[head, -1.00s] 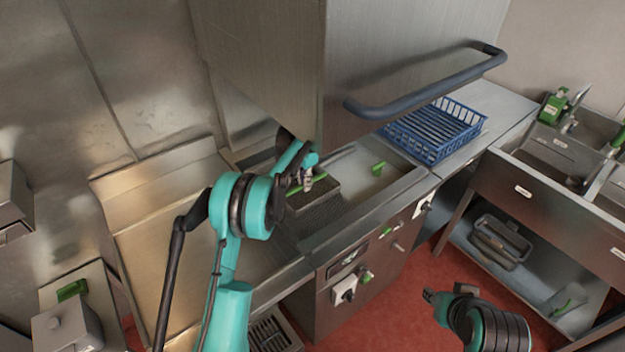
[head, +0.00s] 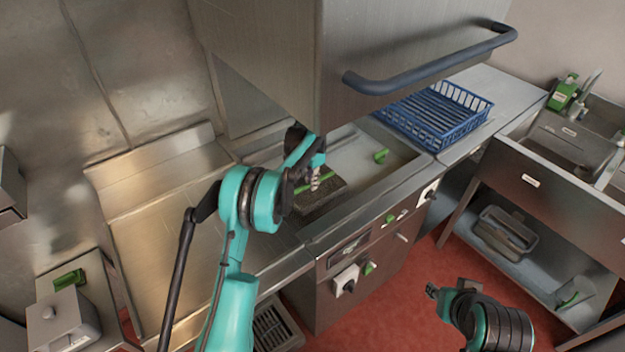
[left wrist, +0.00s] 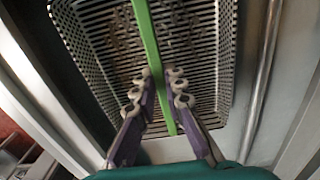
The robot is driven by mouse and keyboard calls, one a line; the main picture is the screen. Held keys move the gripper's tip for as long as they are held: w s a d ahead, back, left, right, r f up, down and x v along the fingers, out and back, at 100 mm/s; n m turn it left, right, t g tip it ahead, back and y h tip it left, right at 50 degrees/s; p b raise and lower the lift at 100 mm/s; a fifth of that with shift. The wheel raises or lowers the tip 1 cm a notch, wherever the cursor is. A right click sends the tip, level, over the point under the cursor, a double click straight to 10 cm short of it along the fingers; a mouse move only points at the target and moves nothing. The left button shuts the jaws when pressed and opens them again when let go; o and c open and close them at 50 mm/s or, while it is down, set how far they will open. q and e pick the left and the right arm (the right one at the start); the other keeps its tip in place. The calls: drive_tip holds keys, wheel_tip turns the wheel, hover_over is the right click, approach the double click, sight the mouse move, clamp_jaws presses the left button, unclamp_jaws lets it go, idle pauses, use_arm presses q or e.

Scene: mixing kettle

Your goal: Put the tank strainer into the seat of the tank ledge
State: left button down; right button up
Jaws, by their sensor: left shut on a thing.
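The tank strainer (head: 327,196) is a grey metal basket with a green bar handle across it. It hangs over or in the left part of the open tank (head: 405,157); I cannot tell whether it touches the ledge. My left gripper (head: 316,180) is shut on the green handle. In the left wrist view, the fingers of my left gripper (left wrist: 158,92) stand on both sides of the handle, above the strainer's slotted floor (left wrist: 102,45). The ledge seat cannot be made out clearly. My right gripper (head: 432,291) is away over the red floor, too small to tell its opening.
A raised steel hood with a dark bar handle (head: 430,66) overhangs the tank. A small green part (head: 380,156) is inside the tank, right of the strainer. A blue wire basket (head: 435,117) stands on the right counter. Switches and knobs (head: 347,280) line the front panel.

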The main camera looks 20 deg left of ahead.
use_arm(q)
drive_tip(key=shift+a, duration=0.1)
drive_tip(key=shift+r, duration=0.1)
idle(0.3)
idle(0.4)
drive_tip(key=shift+f+b, duration=1.1)
drive_tip(key=shift+f, duration=0.6)
drive_tip(key=shift+f, duration=0.2)
drive_tip(key=c, duration=1)
unclamp_jaws()
drive_tip(key=shift+r, duration=0.15)
